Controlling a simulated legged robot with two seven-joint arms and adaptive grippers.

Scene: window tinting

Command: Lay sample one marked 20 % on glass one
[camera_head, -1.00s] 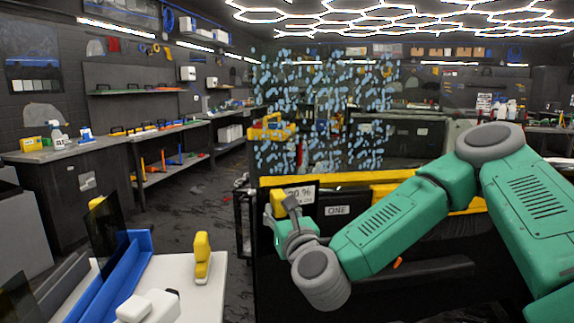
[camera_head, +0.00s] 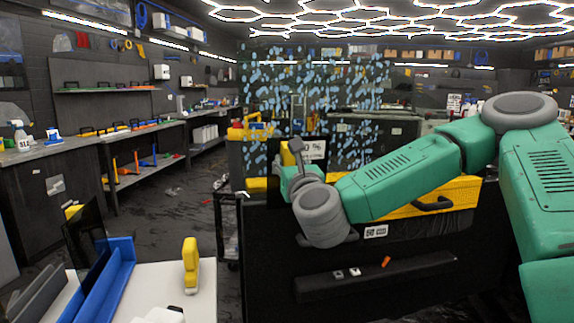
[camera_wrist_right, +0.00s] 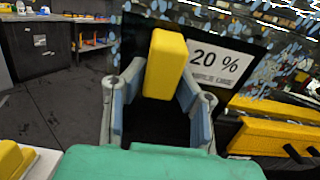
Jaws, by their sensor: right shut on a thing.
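My right gripper (camera_head: 291,160) is shut on the yellow handle (camera_wrist_right: 165,62) of a dark film sample (camera_wrist_right: 140,30). The sample's white label (camera_wrist_right: 219,65) reads 20 %; the label also shows partly in the head view (camera_head: 314,150), behind the gripper. The sample is held upright in front of the lower part of a clear glass pane (camera_head: 320,85) covered in pale blue wet speckles. I cannot tell whether sample and glass touch. The arm hides part of the sample, and the ONE sign is not visible now. My left gripper is not in view.
A yellow ledge (camera_head: 450,192) runs below the glass on a black stand (camera_head: 270,260). At front left, a white table (camera_head: 205,285) holds a blue rack (camera_head: 108,280) with dark sheets and a yellow block (camera_head: 190,265). Open floor lies between table and back benches.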

